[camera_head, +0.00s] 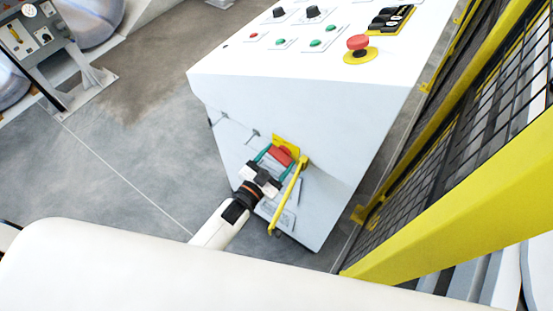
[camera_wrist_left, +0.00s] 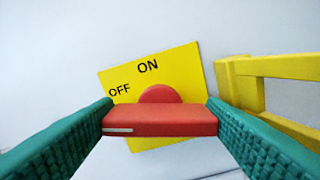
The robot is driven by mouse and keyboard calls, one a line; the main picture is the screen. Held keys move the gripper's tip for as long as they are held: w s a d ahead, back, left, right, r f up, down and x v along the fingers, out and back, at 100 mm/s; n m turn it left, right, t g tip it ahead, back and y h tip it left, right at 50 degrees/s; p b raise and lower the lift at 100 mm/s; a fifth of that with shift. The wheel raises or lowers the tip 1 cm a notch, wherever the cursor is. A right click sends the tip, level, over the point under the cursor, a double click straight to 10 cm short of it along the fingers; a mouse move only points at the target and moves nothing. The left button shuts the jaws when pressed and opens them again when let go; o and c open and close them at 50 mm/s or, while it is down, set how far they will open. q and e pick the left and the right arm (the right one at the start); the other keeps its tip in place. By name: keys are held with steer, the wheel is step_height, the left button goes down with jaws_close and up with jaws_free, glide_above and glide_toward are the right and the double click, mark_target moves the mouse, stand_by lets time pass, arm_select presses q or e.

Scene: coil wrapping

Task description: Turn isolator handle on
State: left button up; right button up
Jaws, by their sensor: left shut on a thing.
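The isolator handle (camera_wrist_left: 160,121) is a red bar with a round hub on a yellow plate (camera_wrist_left: 188,68) marked OFF and ON. In the left wrist view it lies about level across the picture, its white-marked end to the left, below the word OFF. My left gripper (camera_wrist_left: 160,118) has green ridged fingers at both ends of the bar and is shut on it. In the head view the handle (camera_head: 281,155) sits on the cabinet's front, with my left gripper (camera_head: 272,161) at it. My right gripper is not in view.
A yellow bar bracket (camera_head: 287,196) sticks out from the cabinet (camera_head: 300,110) just right of the handle and also shows in the left wrist view (camera_wrist_left: 240,85). Buttons and a red emergency stop (camera_head: 358,43) are on the cabinet top. A yellow mesh fence (camera_head: 460,215) stands at the right.

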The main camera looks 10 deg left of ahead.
arm_select(q)
steer(key=m, duration=0.3)
steer(key=shift+f+m+b, duration=0.1)
steer(key=shift+m+b, duration=0.3)
steer(key=m+b, duration=0.1)
steer(key=m, duration=0.2)
steer(key=shift+m, duration=0.3)
steer(key=m+b, duration=0.1)
steer(key=m, duration=0.3)
steer(key=shift+d+f+b, duration=0.1)
steer(key=shift+f+b, duration=0.05)
steer(key=shift+b, duration=0.25)
steer(key=shift+m+b, duration=0.6)
steer(key=shift+m, duration=1)
steer(key=o, duration=0.7)
steer(key=shift+s, duration=0.1)
